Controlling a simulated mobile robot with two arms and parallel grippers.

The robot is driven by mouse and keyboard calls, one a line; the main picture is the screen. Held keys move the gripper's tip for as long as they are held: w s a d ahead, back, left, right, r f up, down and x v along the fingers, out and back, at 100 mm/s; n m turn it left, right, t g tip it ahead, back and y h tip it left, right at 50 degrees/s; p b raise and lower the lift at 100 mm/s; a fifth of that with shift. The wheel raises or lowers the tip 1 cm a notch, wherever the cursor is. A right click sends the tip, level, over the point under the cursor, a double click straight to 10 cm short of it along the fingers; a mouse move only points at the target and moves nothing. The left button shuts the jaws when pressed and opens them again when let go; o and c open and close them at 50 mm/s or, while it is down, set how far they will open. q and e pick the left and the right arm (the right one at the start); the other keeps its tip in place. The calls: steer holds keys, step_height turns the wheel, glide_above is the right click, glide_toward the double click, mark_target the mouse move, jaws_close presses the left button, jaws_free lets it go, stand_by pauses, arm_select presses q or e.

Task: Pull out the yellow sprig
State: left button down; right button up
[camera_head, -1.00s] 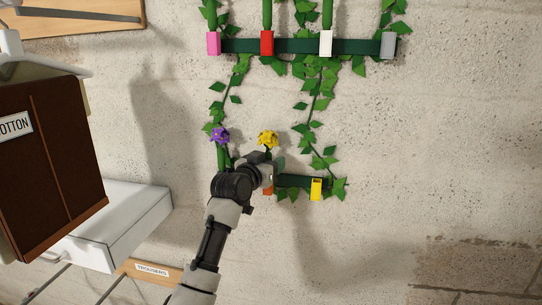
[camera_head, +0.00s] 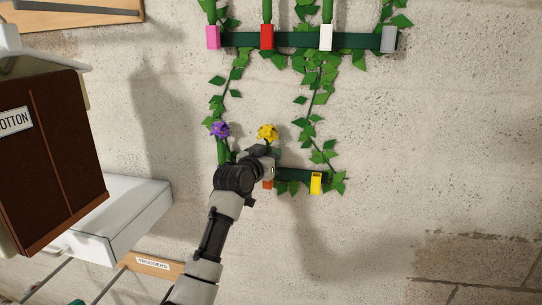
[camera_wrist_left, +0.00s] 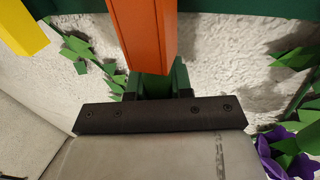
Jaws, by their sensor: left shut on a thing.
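The yellow sprig shows its yellow flower head (camera_head: 267,132) above the lower green rail on the wall. My left gripper (camera_head: 262,152) is at its stem just below the flower and is shut on it; the gripper hides much of the stem. In the left wrist view the green stem (camera_wrist_left: 152,84) sits between the jaws, right by the orange holder (camera_wrist_left: 144,30). I cannot tell whether the stem's end is still inside that holder. The orange holder shows only partly in the head view (camera_head: 268,184). My right gripper is not in view.
A purple flower (camera_head: 220,130) stands close left of the yellow one. A yellow holder (camera_head: 316,183) is on the lower rail, right of my gripper. An upper rail (camera_head: 290,40) bears several coloured holders. Leafy vines hang between the rails. Wall to the right is bare.

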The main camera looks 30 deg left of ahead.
arm_select(q)
steer(key=shift+r, duration=0.15)
stand_by(0.3)
steer(key=shift+r, duration=3)
steer(key=shift+r, duration=2)
